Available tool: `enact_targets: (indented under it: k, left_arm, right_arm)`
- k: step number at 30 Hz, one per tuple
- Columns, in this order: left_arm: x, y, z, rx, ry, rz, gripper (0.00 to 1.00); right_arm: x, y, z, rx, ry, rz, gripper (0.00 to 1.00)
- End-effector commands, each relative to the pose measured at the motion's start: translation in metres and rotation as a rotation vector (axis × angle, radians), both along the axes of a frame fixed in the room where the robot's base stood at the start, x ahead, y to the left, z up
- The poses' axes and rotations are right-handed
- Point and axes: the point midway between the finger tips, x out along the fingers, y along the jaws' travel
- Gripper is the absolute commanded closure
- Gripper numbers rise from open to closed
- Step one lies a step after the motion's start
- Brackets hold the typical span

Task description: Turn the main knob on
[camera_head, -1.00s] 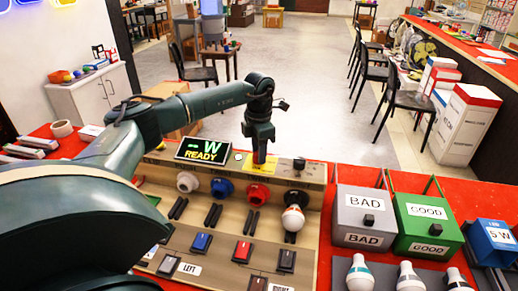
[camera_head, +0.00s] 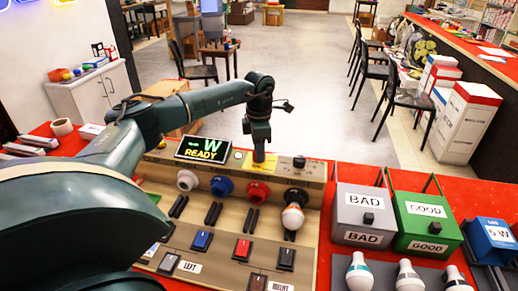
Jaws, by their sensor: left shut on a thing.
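My left gripper (camera_head: 259,157) points straight down at the top ledge of the tan test panel (camera_head: 310,206). It is shut on what appears to be the main knob, which its fingers hide. A yellow label (camera_head: 257,170) lies partly behind the fingers. The display (camera_head: 203,150) left of the gripper is lit and reads "W READY" in green and yellow, with small unreadable green marks beside the W. A small black knob (camera_head: 299,161) stands on the ledge to the right. My right gripper is not in view.
White, blue, red and black sockets line the panel; a bulb (camera_head: 292,216) sits in the rightmost. Rocker switches (camera_head: 243,248) lie below. Grey BAD (camera_head: 362,202) and green GOOD (camera_head: 423,209) boxes stand right, with several bulbs (camera_head: 360,272) in front.

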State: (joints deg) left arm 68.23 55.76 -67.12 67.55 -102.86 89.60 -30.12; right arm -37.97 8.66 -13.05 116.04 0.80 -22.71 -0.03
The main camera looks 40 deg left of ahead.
Motion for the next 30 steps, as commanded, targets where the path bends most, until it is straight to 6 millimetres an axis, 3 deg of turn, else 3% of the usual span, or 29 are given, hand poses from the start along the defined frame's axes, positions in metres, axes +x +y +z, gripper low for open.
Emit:
enact_targets:
  k: [8, 17, 23, 30]
  left_arm:
    - [0.000, 0.000, 0.001, 0.000, -0.003, -0.001, 0.46]
    - [0.001, 0.000, 0.004, 0.000, -0.003, 0.000, 0.46]
    - [0.001, 0.000, 0.033, 0.000, -0.006, 0.000, 0.46]
    - [0.001, 0.000, 0.088, 0.000, -0.006, -0.001, 0.46]
  right_arm:
    - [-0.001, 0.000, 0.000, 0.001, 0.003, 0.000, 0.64]
    - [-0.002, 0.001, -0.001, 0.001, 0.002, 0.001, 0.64]
    - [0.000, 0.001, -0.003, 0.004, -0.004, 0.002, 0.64]
    - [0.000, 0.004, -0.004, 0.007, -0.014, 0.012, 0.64]
